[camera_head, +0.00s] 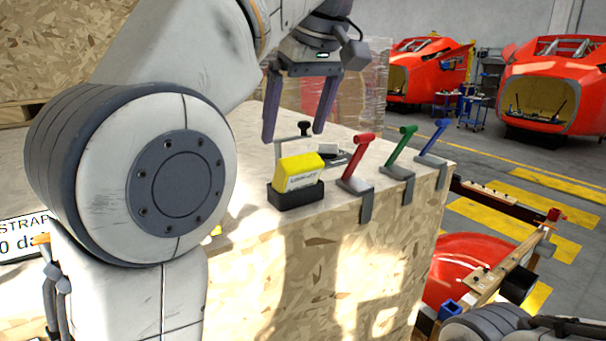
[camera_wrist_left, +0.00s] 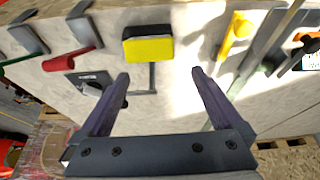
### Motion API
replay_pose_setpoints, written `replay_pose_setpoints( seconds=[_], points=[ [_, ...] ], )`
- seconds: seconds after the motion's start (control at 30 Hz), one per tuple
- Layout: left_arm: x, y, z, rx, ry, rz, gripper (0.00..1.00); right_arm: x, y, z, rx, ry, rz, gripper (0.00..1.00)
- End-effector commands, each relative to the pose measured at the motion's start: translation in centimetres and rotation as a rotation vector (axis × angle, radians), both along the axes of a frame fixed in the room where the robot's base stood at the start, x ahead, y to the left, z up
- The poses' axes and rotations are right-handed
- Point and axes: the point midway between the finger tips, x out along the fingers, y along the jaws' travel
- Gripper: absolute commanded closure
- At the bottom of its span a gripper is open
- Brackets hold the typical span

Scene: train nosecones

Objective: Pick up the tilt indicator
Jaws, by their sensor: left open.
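A yellow block with small print, seated in a black base, looks like the tilt indicator (camera_head: 298,172). It stands on the light top of a wooden crate (camera_head: 290,250), near the front edge. In the left wrist view the tilt indicator (camera_wrist_left: 148,48) lies just beyond the fingertips. My left gripper (camera_head: 293,136) is open and empty, pointing down above the crate top, behind and above the indicator. Its two fingers also show in the left wrist view (camera_wrist_left: 160,74), apart and touching nothing. My right gripper is not in view.
Red (camera_head: 359,158), green (camera_head: 401,146) and blue (camera_head: 433,137) handled clamps line the crate's edge, right of the indicator. A black-knobbed metal tool (camera_head: 304,129) stands close behind it. A yellow-handled tool (camera_wrist_left: 237,30) lies to the right in the left wrist view.

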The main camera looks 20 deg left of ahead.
Motion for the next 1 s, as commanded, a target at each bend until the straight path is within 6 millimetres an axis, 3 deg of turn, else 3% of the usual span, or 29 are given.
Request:
replay_pose_setpoints(
  seconds=[0.03,0.2,0.4,0.8,1.0],
  points=[
    [0.3,-0.4,-1.1,0.000,0.004,-0.011,0.00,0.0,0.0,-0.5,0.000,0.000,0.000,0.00],
    [1.2,-1.0,-2.9,0.001,0.003,-0.031,0.00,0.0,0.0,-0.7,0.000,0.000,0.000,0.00],
    [1.5,-1.0,-3.8,0.000,0.004,-0.037,0.00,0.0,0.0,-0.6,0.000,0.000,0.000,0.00],
    [2.5,0.5,-7.6,0.000,0.004,-0.034,0.00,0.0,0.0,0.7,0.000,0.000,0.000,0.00],
    [2.7,0.7,-8.3,-0.001,0.001,-0.035,0.00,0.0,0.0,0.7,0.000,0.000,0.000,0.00]
  ],
)
